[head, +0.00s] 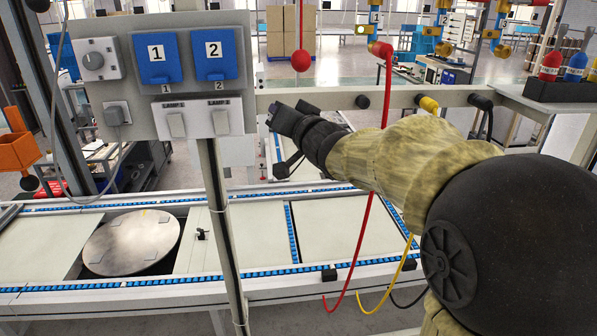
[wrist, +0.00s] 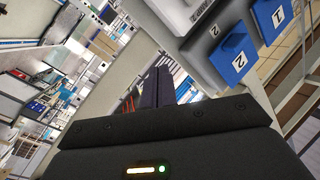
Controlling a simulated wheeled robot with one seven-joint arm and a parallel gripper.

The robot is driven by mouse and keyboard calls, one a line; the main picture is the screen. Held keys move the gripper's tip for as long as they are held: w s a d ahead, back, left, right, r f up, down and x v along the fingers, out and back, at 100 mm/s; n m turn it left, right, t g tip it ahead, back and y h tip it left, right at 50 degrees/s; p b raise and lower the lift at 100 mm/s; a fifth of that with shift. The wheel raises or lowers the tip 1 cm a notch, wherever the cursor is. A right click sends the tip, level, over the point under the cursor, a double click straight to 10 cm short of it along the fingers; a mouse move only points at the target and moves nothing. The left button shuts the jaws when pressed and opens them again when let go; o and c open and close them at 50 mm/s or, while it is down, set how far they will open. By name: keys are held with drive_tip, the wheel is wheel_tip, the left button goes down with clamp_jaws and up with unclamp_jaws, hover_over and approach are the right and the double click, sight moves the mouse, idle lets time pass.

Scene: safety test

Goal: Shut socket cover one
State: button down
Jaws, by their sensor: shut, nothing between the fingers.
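Socket cover one (head: 157,57) is a blue flap with a white "1" label on the grey wall panel, upper left in the head view. In the wrist view it shows at the upper right (wrist: 271,20). Its bottom edge seems to stand out slightly; I cannot tell whether it is fully shut. Blue socket cover two (head: 214,54), labelled "2", is just right of it and looks alike. My gripper (head: 275,117) is to the right of and below both covers, apart from the panel. Its fingers (wrist: 158,86) are together and empty.
Two white lamp switches (head: 176,122) sit below the covers, with a knob (head: 93,59) and plugged adapter (head: 117,114) on the left. A post (head: 222,220) supports the panel. Red cable (head: 366,215) hangs by my arm. A conveyor with a round metal plate (head: 131,243) lies below.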

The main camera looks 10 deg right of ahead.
drive_tip(key=s+d+f+g+h+b, duration=0.1)
drive_tip(key=s+d+f+g+h, duration=0.1)
drive_tip(key=f, duration=1)
drive_tip(key=shift+d+f+m+g+h+b, duration=0.2)
drive_tip(key=shift+d+m+g+h+b, duration=0.15)
drive_tip(key=shift+d+h, duration=0.5)
drive_tip(key=shift+a, duration=0.15)
drive_tip(key=s+d+f+n+g+h, duration=0.1)
drive_tip(key=s+f+n+g+h, duration=0.1)
drive_tip(key=s+f+g, duration=1)
drive_tip(key=s+f+n, duration=0.1)
drive_tip(key=s+f, duration=1)
drive_tip(key=f, duration=0.1)
drive_tip(key=shift+d+f, duration=0.2)
drive_tip(key=shift+d, duration=0.15)
